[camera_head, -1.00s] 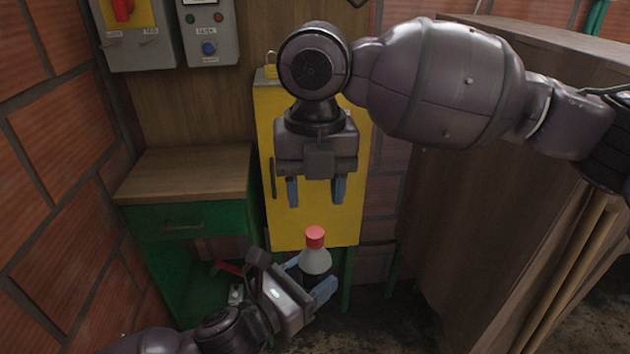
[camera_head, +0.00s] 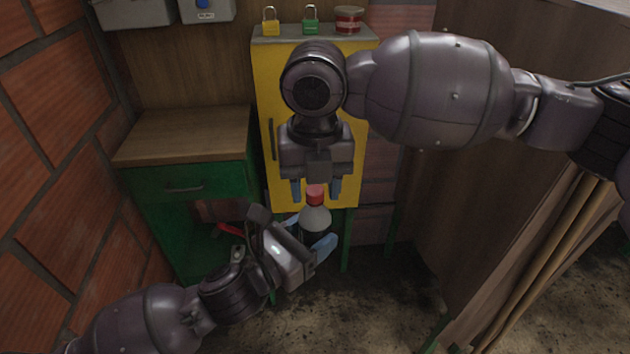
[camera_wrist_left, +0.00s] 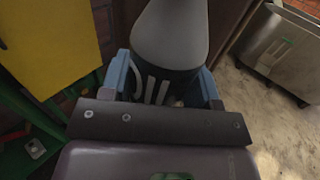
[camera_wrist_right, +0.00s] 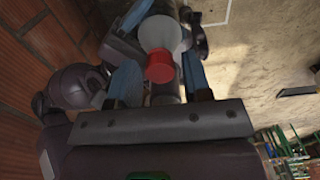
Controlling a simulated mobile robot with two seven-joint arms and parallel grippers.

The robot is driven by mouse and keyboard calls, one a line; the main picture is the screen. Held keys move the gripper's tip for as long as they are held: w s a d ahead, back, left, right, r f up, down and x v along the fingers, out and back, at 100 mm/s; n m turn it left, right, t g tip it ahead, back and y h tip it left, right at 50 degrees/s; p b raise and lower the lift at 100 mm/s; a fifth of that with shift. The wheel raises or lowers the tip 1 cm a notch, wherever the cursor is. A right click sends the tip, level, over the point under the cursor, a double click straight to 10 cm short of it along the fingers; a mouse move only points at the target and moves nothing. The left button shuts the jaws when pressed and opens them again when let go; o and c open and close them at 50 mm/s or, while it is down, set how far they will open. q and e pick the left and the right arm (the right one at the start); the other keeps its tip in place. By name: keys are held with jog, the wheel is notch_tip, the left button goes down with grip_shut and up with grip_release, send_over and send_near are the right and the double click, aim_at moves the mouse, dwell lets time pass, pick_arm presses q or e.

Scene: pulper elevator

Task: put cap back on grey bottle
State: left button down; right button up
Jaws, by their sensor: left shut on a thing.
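The grey bottle (camera_head: 316,219), pale at the shoulder and dark lower down, stands roughly upright in my left gripper (camera_head: 311,236). That gripper is shut on its lower body, and the left wrist view shows the bottle (camera_wrist_left: 170,35) between the fingers. The red cap (camera_head: 315,192) sits at the top of the bottle's neck; whether it is seated tight I cannot tell. My right gripper (camera_head: 315,197) points down above the bottle, open, with its fingertips at cap height. In the right wrist view the cap (camera_wrist_right: 160,67) lies between the two blue fingers, with gaps on both sides.
A yellow cabinet (camera_head: 262,120) stands behind, with a yellow padlock (camera_head: 270,22), a green padlock (camera_head: 311,20) and a red tin (camera_head: 349,21) on top. A green wood-topped cabinet (camera_head: 185,187) and a brick wall (camera_head: 70,130) are at left. A wooden panel (camera_head: 470,220) bounds the right.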

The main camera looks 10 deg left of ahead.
grip_shut()
jog(key=m, duration=1.5)
jog(key=shift+m, duration=0.3)
jog(key=m, duration=1.5)
jog(key=shift+m, duration=0.3)
jog(key=shift+o, duration=1.5)
grip_release()
